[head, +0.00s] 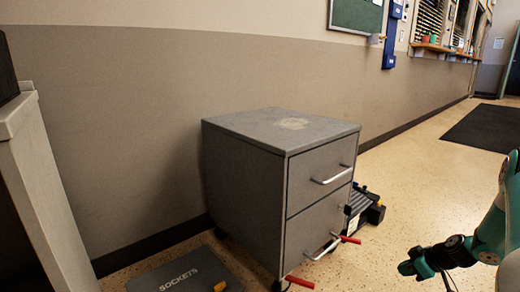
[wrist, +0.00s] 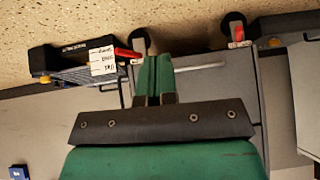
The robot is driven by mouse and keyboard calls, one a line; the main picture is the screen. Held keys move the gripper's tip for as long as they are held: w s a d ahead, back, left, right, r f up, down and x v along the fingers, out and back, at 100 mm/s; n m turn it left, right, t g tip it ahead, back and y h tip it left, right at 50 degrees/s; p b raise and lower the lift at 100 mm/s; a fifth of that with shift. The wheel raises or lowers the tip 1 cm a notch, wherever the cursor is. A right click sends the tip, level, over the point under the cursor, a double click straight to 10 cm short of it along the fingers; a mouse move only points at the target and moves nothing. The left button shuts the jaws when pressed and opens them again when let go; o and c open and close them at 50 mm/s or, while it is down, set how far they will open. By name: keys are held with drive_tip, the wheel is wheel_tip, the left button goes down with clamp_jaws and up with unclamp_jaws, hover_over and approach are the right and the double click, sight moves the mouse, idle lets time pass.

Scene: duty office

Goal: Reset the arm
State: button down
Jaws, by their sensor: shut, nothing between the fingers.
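My gripper (wrist: 152,78) shows in the wrist view with its two green fingers together, shut and empty. The fingers overlap the picture of a grey drawer cabinet (wrist: 205,88), whose silver handle (wrist: 200,70) runs behind the fingertips; I cannot tell the gap between them. In the head view my teal and black arm (head: 490,235) reaches in from the right edge, bent, to the right of the cabinet (head: 240,175) and apart from it in the picture. The gripper itself is not clearly visible there.
The cabinet's two drawers look closed, with red levers (head: 300,282) low at its front. A black case (head: 372,212) lies on the floor behind its right side. A dark case marked SOCKETS (head: 180,272) lies at lower left. Open floor (head: 420,190) extends right toward a dark mat (head: 490,127).

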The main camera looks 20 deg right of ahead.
drive_tip(key=w+a+r+n+g+y+p, duration=0.1)
drive_tip(key=w+a+r+g+p, duration=0.2)
drive_tip(key=a+r, duration=1.1)
drive_tip(key=w+a+r+n+g+y+p, duration=0.1)
drive_tip(key=w+a+r+p, duration=0.3)
drive_tip(key=a+r, duration=0.95)
drive_tip(key=s+a+r+g+p, duration=0.1)
drive_tip(key=s+a+r+p, duration=0.3)
drive_tip(key=s+a+r, duration=0.5)
drive_tip(key=s+a+r+g+p, duration=0.1)
drive_tip(key=s+a+r+p, duration=0.2)
drive_tip(key=s+a+r, duration=0.6)
drive_tip(key=s+a+r+h+p, duration=0.1)
drive_tip(key=s+r+p, duration=0.3)
drive_tip(key=s+r, duration=0.4)
wheel_tip(320, 180, up, 36)
drive_tip(key=p, duration=3.6)
drive_tip(key=shift+a+g+p, duration=0.2)
drive_tip(key=shift+g+p, duration=0.1)
drive_tip(key=shift+g, duration=0.1)
drive_tip(key=shift+w, duration=0.1)
drive_tip(key=c, duration=1.8)
unclamp_jaws()
